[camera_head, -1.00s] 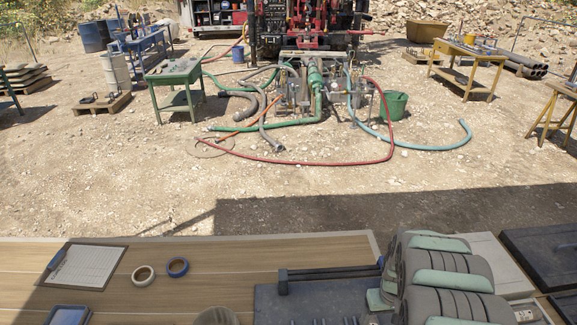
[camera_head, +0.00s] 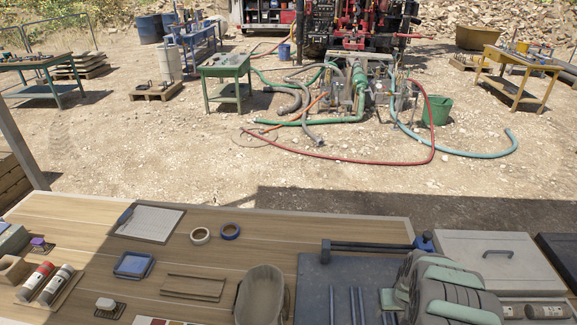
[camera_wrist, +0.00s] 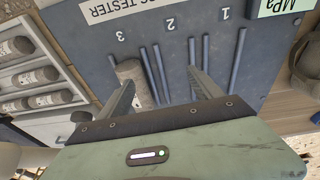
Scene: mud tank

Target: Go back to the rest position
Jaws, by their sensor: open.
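My gripper (camera_wrist: 160,78) shows in the wrist view with its two fingers spread and nothing between the tips. It hangs over a dark blue-grey tester board (camera_wrist: 85,62) marked 1, 2 and 3, with pairs of thin rails. A grey stone-like cylinder (camera_wrist: 130,72) lies on the board by the mark 3, just beyond the left finger; I cannot tell whether they touch. In the head view, my grey and pale green arm covers the right part of the board (camera_head: 315,270), and my fingers are hidden there.
Several grey cylinders (camera_wrist: 30,76) lie in a white rack at the left of the wrist view. The wooden bench (camera_head: 85,215) bears a clipboard (camera_head: 150,222), tape rolls (camera_head: 200,236), a blue tray (camera_head: 133,264) and a beige tub (camera_head: 261,293). A white lidded box (camera_head: 490,262) stands right.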

